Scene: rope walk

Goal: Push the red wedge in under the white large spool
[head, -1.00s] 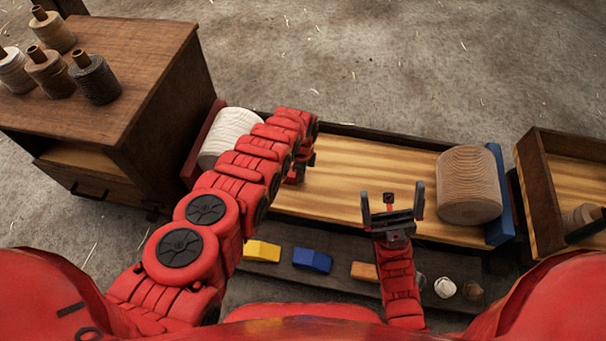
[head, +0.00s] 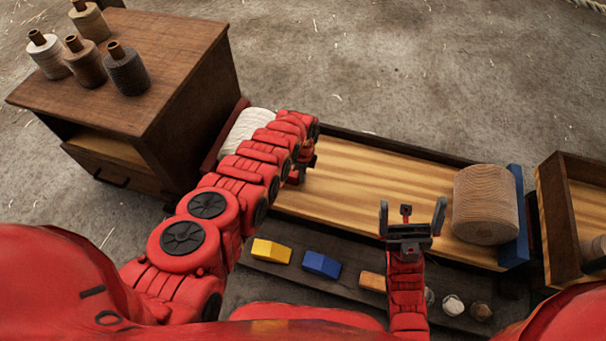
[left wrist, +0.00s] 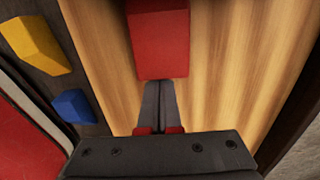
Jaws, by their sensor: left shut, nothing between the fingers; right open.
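The white large spool (head: 243,127) lies at the left end of the wood-lined tray (head: 350,178) in the head view, partly covered by my left arm. My left gripper (head: 303,170) is over the tray, right of the spool, shut with nothing between its fingers. In the left wrist view the red wedge (left wrist: 158,45) lies on the tray floor just ahead of the shut fingertips (left wrist: 157,84), which look close to or against its near end. The wedge is hidden in the head view, and its gap to the spool cannot be seen. My right gripper (head: 412,210) is open and empty.
A tan spool (head: 486,203) stands by a blue end board (head: 519,220) at the tray's right. A front shelf holds a yellow block (head: 271,251), a blue block (head: 321,264) and an orange block (head: 372,282). A cabinet (head: 150,60) with several small spools stands left.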

